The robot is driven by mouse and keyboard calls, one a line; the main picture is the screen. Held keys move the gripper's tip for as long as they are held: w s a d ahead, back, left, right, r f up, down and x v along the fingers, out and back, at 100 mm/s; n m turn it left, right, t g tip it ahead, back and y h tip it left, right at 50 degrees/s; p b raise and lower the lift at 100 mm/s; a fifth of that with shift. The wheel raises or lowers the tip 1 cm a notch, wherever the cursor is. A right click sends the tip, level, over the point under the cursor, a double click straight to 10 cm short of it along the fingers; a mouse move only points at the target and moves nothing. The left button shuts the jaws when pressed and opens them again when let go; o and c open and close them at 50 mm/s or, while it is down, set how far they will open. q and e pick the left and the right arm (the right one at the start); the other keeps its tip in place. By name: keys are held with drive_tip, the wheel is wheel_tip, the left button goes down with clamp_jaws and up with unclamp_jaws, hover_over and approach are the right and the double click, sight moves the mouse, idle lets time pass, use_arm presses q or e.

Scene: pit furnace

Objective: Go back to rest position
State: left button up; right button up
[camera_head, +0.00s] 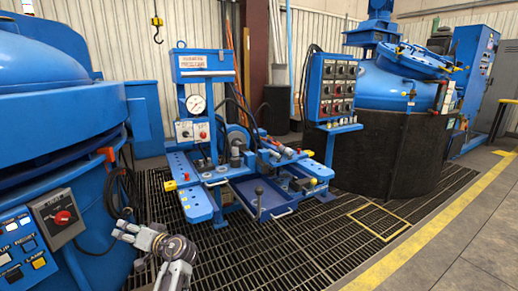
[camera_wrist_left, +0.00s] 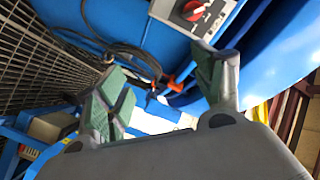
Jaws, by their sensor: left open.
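My left gripper (camera_head: 122,229) is low at the left in the head view, in front of the blue vessel and over the grating. In the left wrist view, its two green-padded fingers (camera_wrist_left: 166,72) stand wide apart with nothing between them. My right gripper is not in view in either picture.
A large blue vessel (camera_head: 45,120) fills the left side, with a red-knobbed switch box (camera_head: 61,217) on it. A blue gauge press (camera_head: 207,65) stands mid-scene on dark grating (camera_head: 290,250). A dark-based furnace (camera_head: 380,150) stands right. Open grey floor (camera_head: 480,240) lies at lower right.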

use_arm(q)
drive_tip(key=w+d+m+t+h, duration=0.2)
drive_tip(key=w+d+t+h, duration=0.15)
drive_tip(key=d+h, duration=0.2)
drive_tip(key=w+d+m+t+h, duration=0.25)
drive_tip(key=w+d+h, duration=0.2)
drive_tip(key=d, duration=0.25)
drive_tip(key=s+d+f+m+t+h, duration=0.15)
drive_tip(key=s+d+h, duration=0.35)
drive_tip(key=d+h, duration=0.5)
drive_tip(key=s+d+f+g, duration=0.3)
drive_tip(key=s+f+g, duration=0.1)
drive_tip(key=s+f, duration=1)
drive_tip(key=s+d+f+g+p, duration=0.1)
drive_tip(key=s+d+f+g, duration=0.2)
drive_tip(key=s+f, duration=1.1)
drive_tip(key=s, duration=0.3)
drive_tip(key=shift+d+f+n+g, duration=0.25)
drive_tip(key=shift+d+n+g, duration=0.1)
drive_tip(key=shift+d+n, duration=0.05)
drive_tip(key=shift+s+a+f+p, duration=0.2)
drive_tip(key=shift+p, duration=0.95)
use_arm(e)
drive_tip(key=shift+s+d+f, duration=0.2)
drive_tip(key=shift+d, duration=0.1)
